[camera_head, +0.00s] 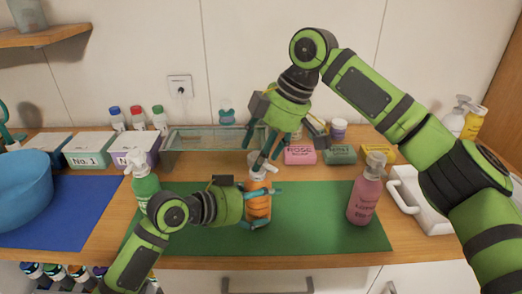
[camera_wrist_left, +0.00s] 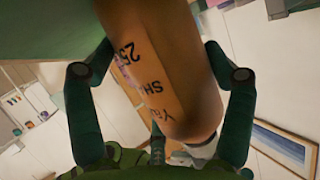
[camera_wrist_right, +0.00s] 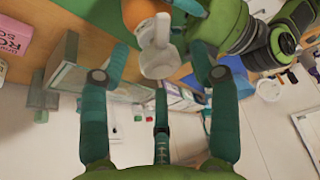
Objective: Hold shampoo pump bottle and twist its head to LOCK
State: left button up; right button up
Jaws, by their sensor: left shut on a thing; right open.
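The orange shampoo pump bottle (camera_head: 258,203) stands upright on the green mat (camera_head: 320,225). My left gripper (camera_head: 262,205) is shut around its body from the left; the left wrist view shows the fingers on both sides of the orange body (camera_wrist_left: 160,70) with dark print. My right gripper (camera_head: 268,158) is open above the bottle, pointing down at the white pump head, which the fingers partly hide in the head view. In the right wrist view the white pump head (camera_wrist_right: 160,58) lies between and beyond the spread fingers, and no finger clearly touches it.
A pink pump bottle (camera_head: 364,195) stands right of the orange one. A green spray bottle (camera_head: 144,182) stands at the left beside my left arm. A glass tray (camera_head: 190,147) and soap boxes (camera_head: 300,155) line the back. A blue basin (camera_head: 22,190) is far left.

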jog(key=shift+a+f, duration=0.15)
jog(key=shift+f, duration=0.05)
jog(key=c, duration=1.1)
jog(key=shift+w+a+n+g, duration=0.1)
jog(key=shift+n+g, duration=0.5)
jog(key=shift+n, duration=0.95)
jog(key=shift+a+n+g, duration=0.1)
jog(key=shift+n+g, duration=0.5)
jog(key=shift+n, duration=0.95)
jog(key=o, duration=1.1)
jog(key=shift+d, duration=0.1)
